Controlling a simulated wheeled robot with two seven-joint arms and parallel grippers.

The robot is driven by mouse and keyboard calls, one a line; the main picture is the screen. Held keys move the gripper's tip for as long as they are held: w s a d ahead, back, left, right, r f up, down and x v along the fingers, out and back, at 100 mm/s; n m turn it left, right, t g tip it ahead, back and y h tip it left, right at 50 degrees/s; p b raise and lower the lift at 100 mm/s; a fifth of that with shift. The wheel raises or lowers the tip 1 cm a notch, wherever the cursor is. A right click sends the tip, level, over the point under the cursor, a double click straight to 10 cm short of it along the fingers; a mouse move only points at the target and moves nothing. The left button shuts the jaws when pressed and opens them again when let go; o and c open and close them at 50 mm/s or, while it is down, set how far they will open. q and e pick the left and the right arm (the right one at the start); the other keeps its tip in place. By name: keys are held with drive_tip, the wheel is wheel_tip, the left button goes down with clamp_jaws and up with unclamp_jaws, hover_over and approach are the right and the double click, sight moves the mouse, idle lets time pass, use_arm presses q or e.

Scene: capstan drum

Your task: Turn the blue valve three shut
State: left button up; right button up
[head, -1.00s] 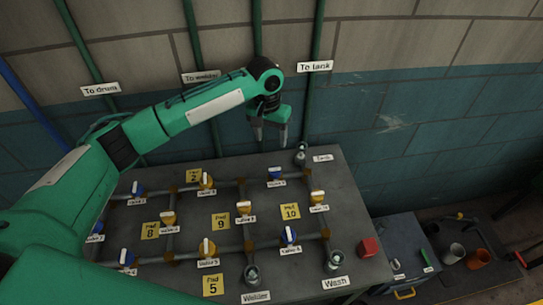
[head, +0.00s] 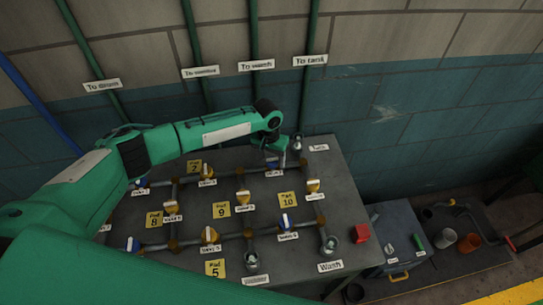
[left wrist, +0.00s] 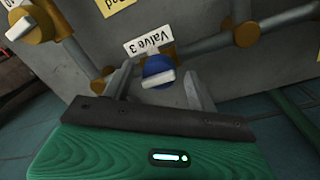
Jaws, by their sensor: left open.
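Blue valve three (left wrist: 157,68) has a white bar handle and sits beside its "Valve 3" label (left wrist: 148,41) in the left wrist view. The bar lies roughly along the line of the pipe. My left gripper (left wrist: 158,88) is open, with one finger on each side of the valve; I cannot tell whether either finger touches it. In the head view the left gripper (head: 285,156) is over the back of the bench at valve three (head: 271,162), partly hiding it. My right gripper is not in view.
The grey bench (head: 330,190) carries pipes, several blue and yellow valves, and yellow pad labels. Another blue valve (head: 287,220) stands nearer the front. A red block (head: 361,233) lies at the right edge. Green pipes (head: 308,70) run up the wall behind.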

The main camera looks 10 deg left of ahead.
use_arm(q)
drive_tip(key=shift+c, duration=1.1)
drive_tip(key=c, duration=0.7)
drive_tip(key=shift+c, duration=0.3)
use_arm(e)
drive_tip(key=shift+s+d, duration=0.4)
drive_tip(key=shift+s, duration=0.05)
